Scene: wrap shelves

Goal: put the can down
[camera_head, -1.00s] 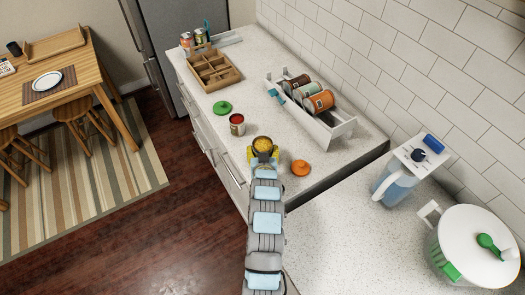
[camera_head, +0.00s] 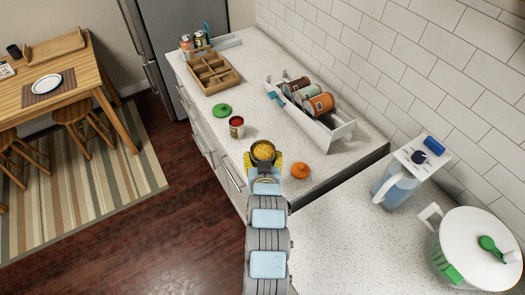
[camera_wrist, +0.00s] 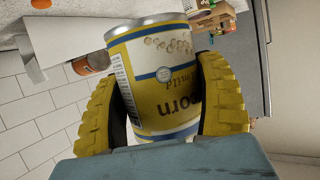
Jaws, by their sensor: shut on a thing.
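A yellow corn can (camera_head: 263,151) with a white and blue label is held in my gripper (camera_head: 264,160) near the front edge of the white counter (camera_head: 262,113). In the wrist view the can (camera_wrist: 163,85) fills the middle, with the yellow fingers of my gripper (camera_wrist: 165,105) closed on both its sides. Its top faces up in the head view, showing a yellow surface. I cannot tell whether its base touches the counter.
A red open can (camera_head: 237,127) and a green lid (camera_head: 222,110) are to the left. An orange lidded object (camera_head: 300,170) is close on the right. A white rack (camera_head: 327,132) with several cans stands behind, and a wooden organizer (camera_head: 230,77) is further back.

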